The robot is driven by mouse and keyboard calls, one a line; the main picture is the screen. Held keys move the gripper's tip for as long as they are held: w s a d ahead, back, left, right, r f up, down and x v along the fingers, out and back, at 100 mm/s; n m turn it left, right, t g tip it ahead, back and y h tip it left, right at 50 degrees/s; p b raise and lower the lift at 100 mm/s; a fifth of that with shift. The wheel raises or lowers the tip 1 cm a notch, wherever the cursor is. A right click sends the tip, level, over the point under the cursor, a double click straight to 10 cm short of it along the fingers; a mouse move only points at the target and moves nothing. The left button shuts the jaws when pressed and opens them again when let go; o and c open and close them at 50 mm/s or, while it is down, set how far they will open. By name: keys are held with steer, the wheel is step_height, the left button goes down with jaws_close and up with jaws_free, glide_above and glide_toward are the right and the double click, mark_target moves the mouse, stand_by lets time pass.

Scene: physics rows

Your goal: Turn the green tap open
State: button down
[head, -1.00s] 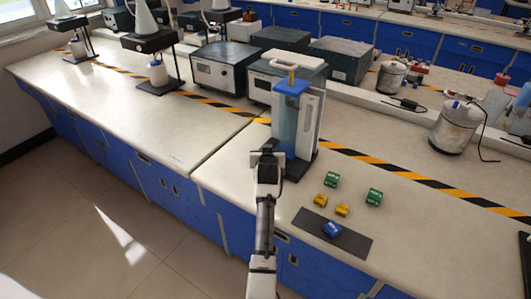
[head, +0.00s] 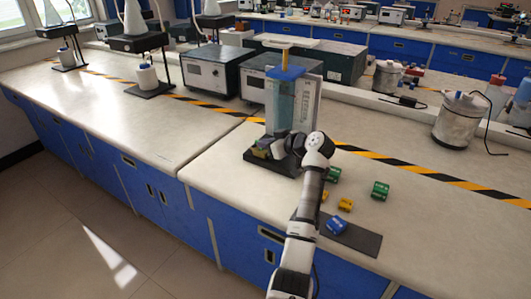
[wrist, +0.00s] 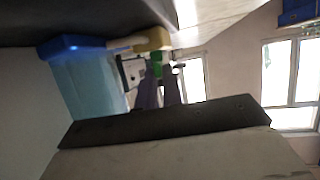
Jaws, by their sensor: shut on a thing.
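The water column (head: 281,105) is a clear, bluish upright tank with a blue top (head: 287,72). It stands on a black base (head: 258,165) on the bench. The green tap (wrist: 157,68) shows as a small green piece by the tank. My gripper (wrist: 160,84) is shut on it, its dark fingers on either side. In the head view my gripper (head: 268,148) is low at the tank's front, and the wrist partly hides the tap.
Green blocks (head: 380,190), yellow blocks (head: 345,204) and a blue block (head: 337,225) lie to the right of my arm, some by a dark mat (head: 362,240). Grey instrument boxes (head: 212,71) stand behind. The bench to the left (head: 130,115) is mostly clear.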

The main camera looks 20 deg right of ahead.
steer(key=shift+d+f+n+g+y+b, duration=0.1)
steer(key=shift+n+g+y+b, duration=0.3)
steer(key=c, duration=1.5)
jaws_free()
steer(key=shift+c, duration=0.2)
steer(key=b+v, duration=0.2)
steer(key=v, duration=1.1)
steer(key=shift+s+d+b, duration=0.15)
steer(key=shift+s+b, duration=0.2)
